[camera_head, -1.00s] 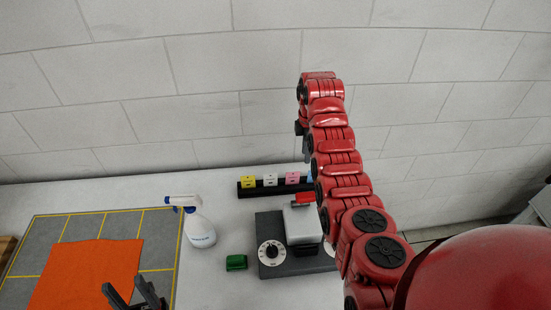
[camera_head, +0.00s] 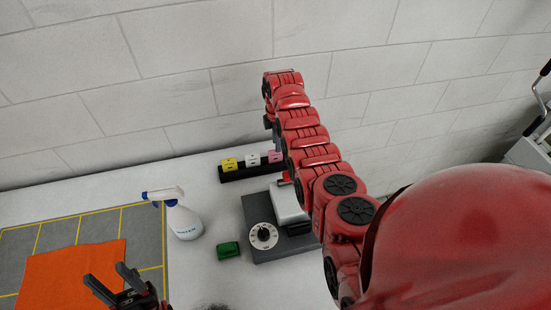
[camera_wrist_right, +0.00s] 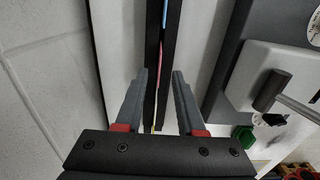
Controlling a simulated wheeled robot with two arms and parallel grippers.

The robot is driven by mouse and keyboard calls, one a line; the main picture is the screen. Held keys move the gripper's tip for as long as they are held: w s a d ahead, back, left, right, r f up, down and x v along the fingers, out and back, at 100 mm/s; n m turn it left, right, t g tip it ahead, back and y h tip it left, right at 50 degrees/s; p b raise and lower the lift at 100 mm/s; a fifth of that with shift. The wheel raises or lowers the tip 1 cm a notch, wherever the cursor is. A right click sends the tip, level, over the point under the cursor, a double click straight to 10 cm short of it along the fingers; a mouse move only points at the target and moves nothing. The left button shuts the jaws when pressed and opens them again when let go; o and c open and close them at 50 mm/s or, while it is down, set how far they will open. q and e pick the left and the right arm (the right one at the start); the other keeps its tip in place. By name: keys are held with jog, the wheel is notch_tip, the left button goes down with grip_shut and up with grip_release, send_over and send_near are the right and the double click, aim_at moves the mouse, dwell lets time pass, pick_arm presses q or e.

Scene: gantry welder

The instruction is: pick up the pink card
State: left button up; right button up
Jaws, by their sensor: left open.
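The pink card (camera_head: 275,156) stands in a black rack (camera_head: 235,175) near the wall, to the right of a yellow card (camera_head: 229,164) and a white card (camera_head: 252,160). In the right wrist view a thin pink edge (camera_wrist_right: 161,55) shows in the rack's slot. My right gripper (camera_wrist_right: 161,72) is open there, its two fingers on either side of the rack line, with nothing visibly held. In the head view my right arm mostly hides this gripper and the rack's right end. My left gripper (camera_head: 106,274) is open and empty, low at the left, over the orange cloth's edge.
A grey box device with a dial (camera_head: 263,235) stands in front of the rack. A green block (camera_head: 229,250) and a white-blue spray bottle (camera_head: 184,220) stand left of it. An orange cloth (camera_head: 65,275) lies on a yellow-lined grey mat (camera_head: 145,230).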

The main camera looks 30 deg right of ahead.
aim_at(276, 157)
jog(key=f+b, duration=0.1)
jog(key=f, duration=0.1)
jog(key=f+b, duration=0.2)
jog(key=f, duration=0.1)
jog(key=shift+w+a+f, duration=0.1)
jog(key=shift+a+f, duration=0.1)
jog(key=shift+r, duration=0.1)
jog(key=shift+c, duration=0.3)
grip_shut()
